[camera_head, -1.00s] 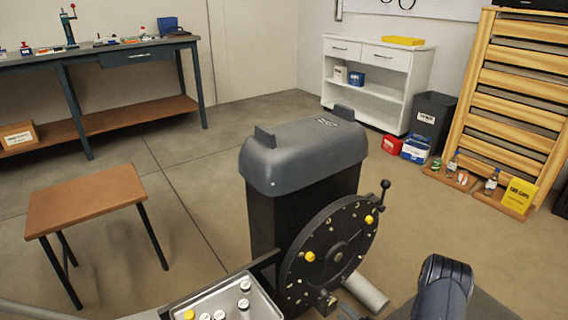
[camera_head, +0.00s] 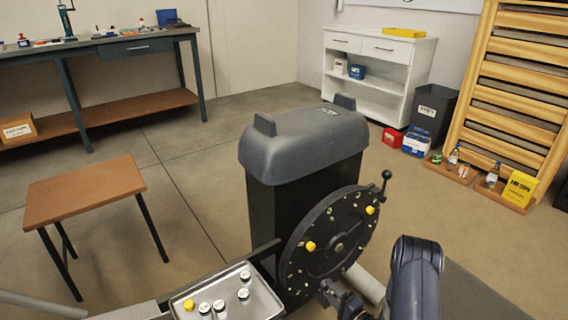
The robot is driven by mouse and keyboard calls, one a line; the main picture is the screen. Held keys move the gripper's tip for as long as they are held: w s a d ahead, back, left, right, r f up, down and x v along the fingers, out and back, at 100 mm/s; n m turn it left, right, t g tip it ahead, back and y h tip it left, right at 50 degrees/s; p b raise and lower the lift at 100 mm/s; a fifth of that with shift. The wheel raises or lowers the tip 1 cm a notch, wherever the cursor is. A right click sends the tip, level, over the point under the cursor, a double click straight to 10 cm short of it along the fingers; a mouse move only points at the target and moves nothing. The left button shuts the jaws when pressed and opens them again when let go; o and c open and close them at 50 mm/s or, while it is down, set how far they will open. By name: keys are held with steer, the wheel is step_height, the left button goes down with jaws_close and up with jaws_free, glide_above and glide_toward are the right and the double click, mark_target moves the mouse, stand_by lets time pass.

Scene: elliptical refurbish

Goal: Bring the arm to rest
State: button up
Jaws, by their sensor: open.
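My arm's dark, rounded link (camera_head: 416,275) rises from the bottom edge, right of the exercise machine. A dark jointed part low beside the machine's disc looks like my gripper (camera_head: 328,291). It is small, partly cut off by the bottom edge, and I see nothing held in it. I cannot tell whether it touches the disc. The black machine disc (camera_head: 330,245) has yellow knobs and a crank handle (camera_head: 386,180) at its upper right. The grey machine cover (camera_head: 305,145) sits above it.
A metal tray (camera_head: 262,306) with several small capped pieces stands left of the disc. A brown stool (camera_head: 85,190) is at left, a workbench (camera_head: 110,45) behind. A white cabinet (camera_head: 380,75), dark bin (camera_head: 432,112) and slatted wooden rack (camera_head: 510,90) stand right.

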steer(key=v, duration=0.6)
steer(key=a+r+n+g+y+p, duration=0.1)
steer(key=a+r+n+g+y, duration=0.1)
steer(key=a+r+n+g, duration=0.1)
steer(key=shift+a+r+n+g+y, duration=0.3)
steer(key=shift+a+r+g, duration=0.65)
steer(key=shift+r, duration=0.4)
